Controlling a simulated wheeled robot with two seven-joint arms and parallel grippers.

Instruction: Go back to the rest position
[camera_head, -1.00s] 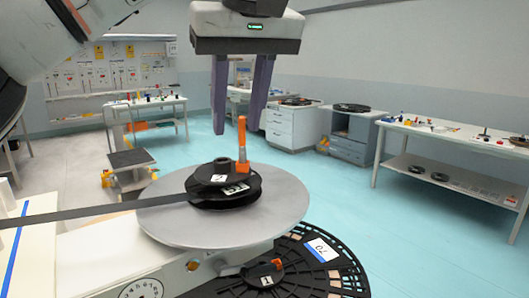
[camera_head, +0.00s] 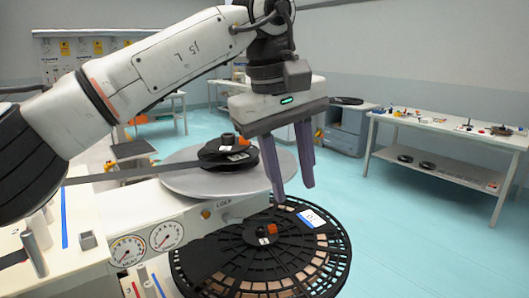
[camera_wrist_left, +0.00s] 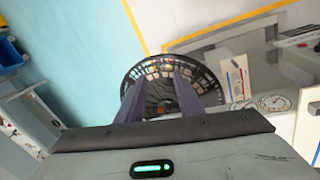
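My left gripper (camera_head: 293,196) reaches in from the left in the head view. Its two purple fingers are apart with nothing between them. The fingers also show in the left wrist view (camera_wrist_left: 157,100), spread and empty. They hang right of the grey round platter (camera_head: 178,184), in front of it and above the large black slotted reel (camera_head: 215,256). A small black reel (camera_head: 222,153) with a short orange piece (camera_head: 243,141) on its hub sits on the platter. A dark strip (camera_head: 110,177) runs left from it. My right gripper is in no view.
The machine's pale housing carries two dials (camera_head: 166,236) and a short metal post (camera_head: 36,230) at lower left. A worktable (camera_head: 450,135) with small parts stands at the right. The turquoise floor (camera_head: 400,225) between is clear.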

